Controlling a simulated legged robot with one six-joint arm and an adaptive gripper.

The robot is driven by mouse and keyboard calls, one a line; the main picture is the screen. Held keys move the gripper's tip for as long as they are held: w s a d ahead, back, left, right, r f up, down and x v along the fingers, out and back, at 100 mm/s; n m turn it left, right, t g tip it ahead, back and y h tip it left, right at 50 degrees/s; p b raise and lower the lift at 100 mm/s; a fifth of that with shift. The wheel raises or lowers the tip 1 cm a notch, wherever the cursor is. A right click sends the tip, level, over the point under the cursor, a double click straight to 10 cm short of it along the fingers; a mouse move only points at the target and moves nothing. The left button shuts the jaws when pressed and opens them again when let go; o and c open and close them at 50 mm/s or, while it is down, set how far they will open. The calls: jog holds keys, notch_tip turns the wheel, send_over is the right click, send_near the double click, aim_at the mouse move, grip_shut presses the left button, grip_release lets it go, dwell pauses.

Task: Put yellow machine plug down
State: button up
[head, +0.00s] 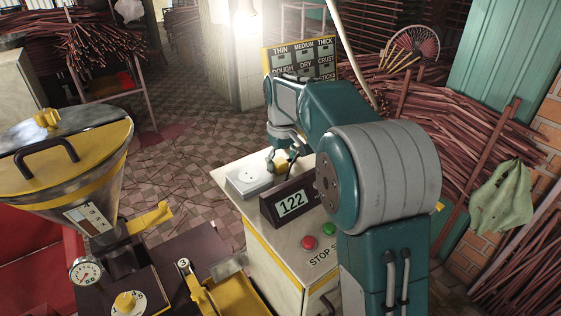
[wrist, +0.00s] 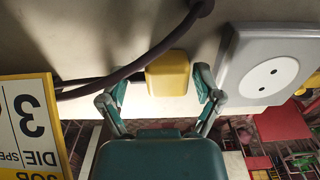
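The yellow machine plug (wrist: 168,73) is at the far end of the white cabinet top (head: 300,239), beside the grey socket box (head: 250,181). The plug also shows in the head view, partly hidden by the fingers. A dark cable runs by it in the wrist view. My gripper (head: 282,159) is low over the cabinet top. In the wrist view my gripper's fingers (wrist: 160,88) stand apart on both sides of the plug, with visible gaps. The plug appears to rest on the top and is not in the socket (wrist: 270,80).
A display reading 122 (head: 292,203) stands near the socket box. Red (head: 309,242) and green (head: 330,229) buttons are at the near end. A thin/medium/thick sign board (head: 300,60) rises behind. A yellow-topped hopper machine (head: 67,147) is at left.

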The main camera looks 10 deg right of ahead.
aim_at(280, 161)
jog(key=shift+a, duration=0.2)
jog(key=shift+a+r, duration=0.1)
jog(key=shift+r, duration=0.15)
notch_tip(280, 161, up, 13)
dwell(0.3)
jog(key=s+r+m+t, duration=0.1)
jog(key=s+t, duration=0.1)
jog(key=s, duration=0.6)
jog(key=s+f+m+t, duration=0.1)
jog(key=s+f, duration=0.2)
jog(key=s, duration=0.4)
jog(key=s+f+m+t, duration=0.1)
jog(key=s+f, duration=0.3)
jog(key=s, duration=0.3)
jog(key=s+f+m+t, duration=0.1)
jog(key=s+f, duration=0.3)
jog(key=s, duration=0.4)
jog(key=shift+s+f+t, duration=0.1)
jog(key=shift+f+t, duration=0.15)
jog(key=shift+t, duration=0.05)
jog(key=shift+c, duration=0.3)
